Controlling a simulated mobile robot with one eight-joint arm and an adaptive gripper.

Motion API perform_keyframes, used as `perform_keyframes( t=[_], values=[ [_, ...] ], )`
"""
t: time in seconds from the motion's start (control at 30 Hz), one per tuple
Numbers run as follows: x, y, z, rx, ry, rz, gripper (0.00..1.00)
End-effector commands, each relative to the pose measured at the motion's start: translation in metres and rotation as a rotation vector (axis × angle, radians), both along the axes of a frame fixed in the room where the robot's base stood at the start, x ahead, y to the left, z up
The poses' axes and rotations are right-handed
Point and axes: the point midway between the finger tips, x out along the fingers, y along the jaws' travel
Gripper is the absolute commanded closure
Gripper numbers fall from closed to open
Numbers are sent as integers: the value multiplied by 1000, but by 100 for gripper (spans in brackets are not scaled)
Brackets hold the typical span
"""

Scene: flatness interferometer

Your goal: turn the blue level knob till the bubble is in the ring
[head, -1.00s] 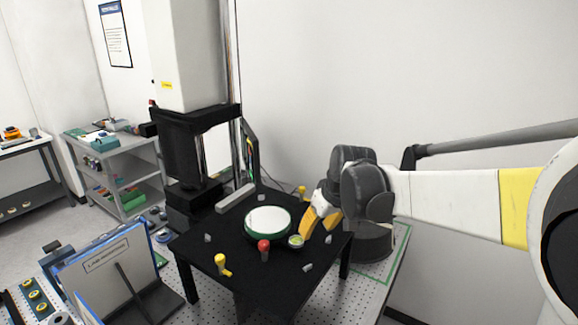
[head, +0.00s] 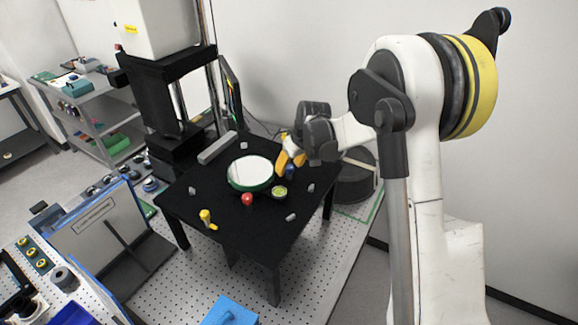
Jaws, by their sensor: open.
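The black table (head: 235,232) carries a round white plate with a green rim (head: 250,172). The small round bubble level (head: 280,192) sits at the plate's right front edge, yellow-green; its bubble and ring are too small to make out. The blue level knob (head: 290,171) shows as a small dark blue patch right of the plate, just below the yellow fingertips and partly hidden by them. My gripper (head: 289,163) is open, fingers pointing down at the knob; I cannot tell whether they touch it.
A red knob (head: 247,199) stands at the plate's front, and a yellow knob (head: 207,217) on the table's left front. A grey bar (head: 217,147) and several small grey pieces lie around the plate. A tall instrument column (head: 160,95) stands behind. A blue-edged panel (head: 100,222) stands left.

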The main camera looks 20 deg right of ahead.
Motion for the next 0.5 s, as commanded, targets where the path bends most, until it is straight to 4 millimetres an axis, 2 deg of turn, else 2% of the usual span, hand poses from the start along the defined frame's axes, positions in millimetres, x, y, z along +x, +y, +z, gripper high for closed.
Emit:
perform_keyframes(
  t=[0.37,0.5],
  values=[
    [2,1,-6,0,0,0,54],
    [2,1,-6,0,0,0,97]
  ],
)
